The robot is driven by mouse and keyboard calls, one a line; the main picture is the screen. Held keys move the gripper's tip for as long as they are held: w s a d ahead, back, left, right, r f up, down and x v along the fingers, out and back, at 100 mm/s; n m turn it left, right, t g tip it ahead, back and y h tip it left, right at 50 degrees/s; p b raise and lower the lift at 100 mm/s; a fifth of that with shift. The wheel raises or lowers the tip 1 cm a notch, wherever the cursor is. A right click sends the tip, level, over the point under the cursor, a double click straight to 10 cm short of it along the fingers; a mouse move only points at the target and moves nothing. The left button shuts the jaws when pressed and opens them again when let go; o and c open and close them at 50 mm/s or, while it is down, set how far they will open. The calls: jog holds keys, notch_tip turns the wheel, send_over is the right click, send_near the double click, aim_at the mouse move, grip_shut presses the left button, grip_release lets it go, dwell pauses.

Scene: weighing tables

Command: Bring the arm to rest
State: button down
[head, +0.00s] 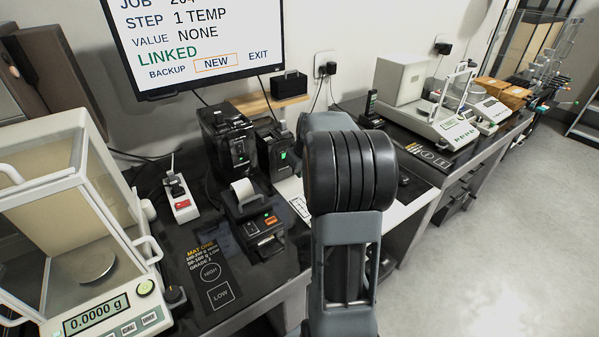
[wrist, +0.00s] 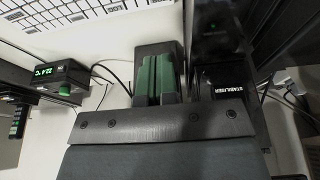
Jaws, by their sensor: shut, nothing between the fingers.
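My arm (head: 345,240) rises in the lower middle of the head view, with a thick black ribbed joint facing the camera. It covers part of the bench behind it. The fingers of my gripper cannot be made out in the head view. In the wrist view my gripper (wrist: 160,80) shows as green-faced fingers beyond a dark bolted plate. It is shut and I see nothing held in it.
A balance (head: 95,268) reading 0.0000 g stands left, beside a printer (head: 257,222) and a mat (head: 212,275). A monitor (head: 195,45) hangs behind. Another balance (head: 430,120) stands right. The floor (head: 500,240) at right is clear. The wrist view shows a stabiliser (wrist: 228,88) and a temperature display (wrist: 58,75).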

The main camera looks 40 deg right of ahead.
dwell(0.8)
jog(key=s+a+r+p, duration=0.4)
jog(key=s+a, duration=0.4)
jog(key=a, duration=0.4)
jog(key=s+a+r+p, duration=0.5)
jog(key=s+a+r, duration=0.2)
jog(key=a, duration=0.5)
jog(key=shift+s+a+r+n, duration=0.15)
jog(key=shift+s+n, duration=0.25)
jog(key=shift+s, duration=0.6)
